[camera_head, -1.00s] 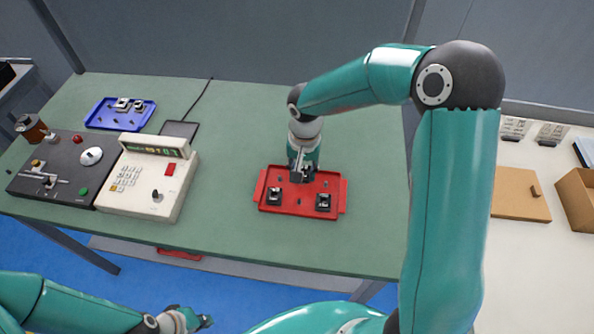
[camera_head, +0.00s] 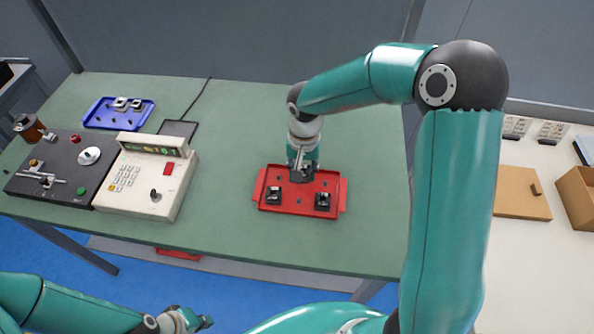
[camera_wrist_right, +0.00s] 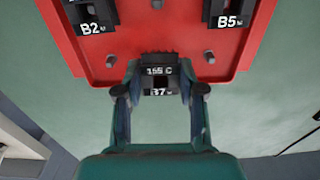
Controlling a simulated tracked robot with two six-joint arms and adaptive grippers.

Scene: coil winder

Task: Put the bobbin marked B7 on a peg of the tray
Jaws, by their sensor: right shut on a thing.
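The bobbin marked B7 (camera_wrist_right: 160,82) is dark, with a printed label. It is held between the fingers of my right gripper (camera_wrist_right: 160,95), which is shut on it. In the head view the right gripper (camera_head: 302,172) is over the far edge of the red tray (camera_head: 262,187), and largely hides the bobbin. The wrist view shows bare pegs of the tray (camera_wrist_right: 235,62) on either side of the bobbin; whether it touches the tray I cannot tell. My left gripper (camera_head: 192,319) is low at the bottom left, away from the table; its fingers are too small to read.
Bobbins B2 (camera_wrist_right: 92,14) and B5 (camera_wrist_right: 229,14) sit on the red tray's opposite side. A blue tray (camera_head: 97,122) with bobbins, a winder (camera_head: 62,180) and a cream control box (camera_head: 140,190) stand at the left. The table right of the red tray is clear.

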